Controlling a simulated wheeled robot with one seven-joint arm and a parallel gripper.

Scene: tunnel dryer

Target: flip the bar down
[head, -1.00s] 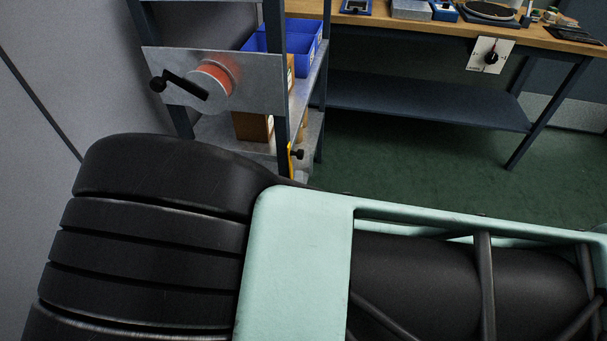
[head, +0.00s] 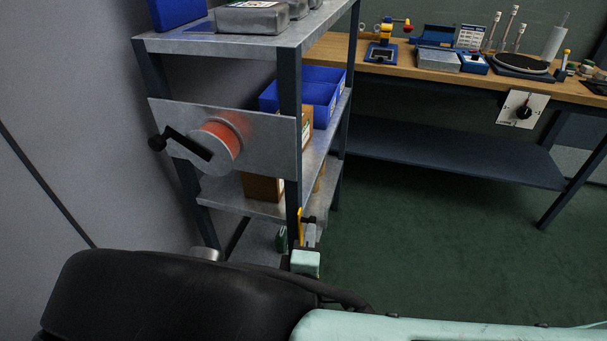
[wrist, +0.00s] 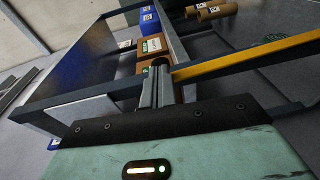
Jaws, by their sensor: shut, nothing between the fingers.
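The bar is yellow. In the wrist view the yellow bar (wrist: 245,56) runs from beside my fingertips to the right edge, slanting slightly upward. In the head view a short, upright-looking part of the yellow bar (head: 300,228) shows at the shelf's front post, with a black knob beside it. My gripper (wrist: 160,72) is shut and empty. Its fingertips are close to the bar's left end; I cannot tell whether they touch it. In the head view a mint part of my arm's end shows just below the bar, and the fingers are not clear.
The metal shelf (head: 240,44) holds blue bins (head: 318,98) and cardboard boxes. A plate with an orange hub and black crank (head: 190,145) is fixed on its front. A workbench (head: 440,68) stands behind at right. Green floor between is clear. A grey wall is at left.

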